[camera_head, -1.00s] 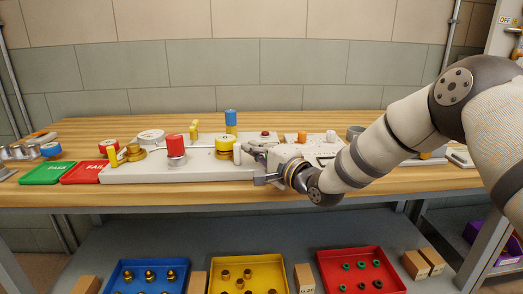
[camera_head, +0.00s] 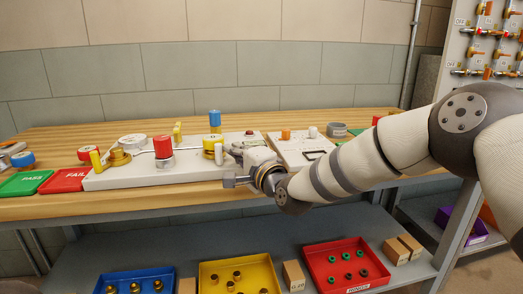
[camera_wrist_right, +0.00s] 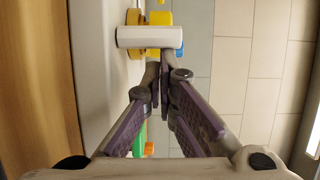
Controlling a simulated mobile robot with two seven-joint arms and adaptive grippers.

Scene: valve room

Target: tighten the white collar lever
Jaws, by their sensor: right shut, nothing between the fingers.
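The white collar lever (camera_head: 219,154) is a short white cylinder beside the yellow-topped valve (camera_head: 213,140) on the pale board. In the right wrist view the lever (camera_wrist_right: 142,38) lies crosswise just beyond my fingertips, with yellow parts behind it. My right gripper (camera_head: 236,150) is shut and empty, close to the lever's right side in the head view. In the wrist view its fingertips (camera_wrist_right: 166,62) meet at the lever's lower edge. I cannot tell whether they touch it. My left gripper is not in view.
A red-topped knob (camera_head: 163,147), a blue-topped post (camera_head: 215,119) and a yellow handle (camera_head: 96,160) stand on the board (camera_head: 120,180). Green PASS (camera_head: 25,184) and red FAIL (camera_head: 66,180) plates lie at left. The bench's front strip (camera_head: 130,203) is clear.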

